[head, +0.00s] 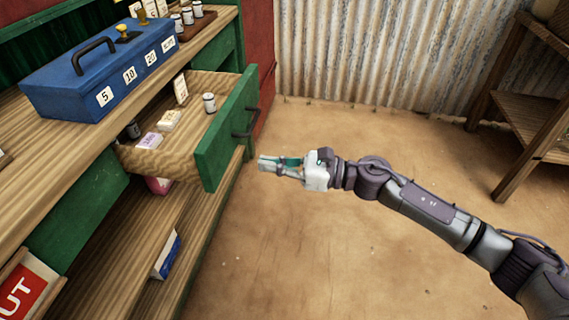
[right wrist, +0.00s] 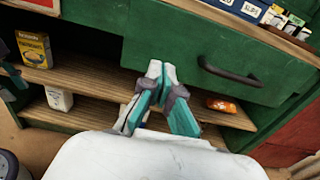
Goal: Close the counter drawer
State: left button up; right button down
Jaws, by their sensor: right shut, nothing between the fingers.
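The counter drawer stands pulled out from the counter, with a green front (head: 222,145) and a dark bar handle (head: 247,122). Its wooden tray holds small boxes and bottles. In the right wrist view the green drawer front (right wrist: 165,40) and the handle (right wrist: 230,73) show ahead, the handle right of the fingertips. My right gripper (head: 261,163) is shut and empty, in front of the drawer front's lower near part in the head view. Its fingers also show in the right wrist view (right wrist: 156,72); whether they touch the front I cannot tell.
A blue cash box (head: 75,90) with a handle stands on the wooden counter top (head: 45,135). Below the drawer is a shelf (head: 185,225) with boxes. A wooden rack (head: 530,105) stands at right. The dirt floor (head: 350,240) is clear around my right arm.

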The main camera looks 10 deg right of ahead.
aim_at(221, 157)
jog(key=x, duration=0.8)
jog(key=shift+w+a, duration=0.15)
jog(key=shift+a, duration=0.1)
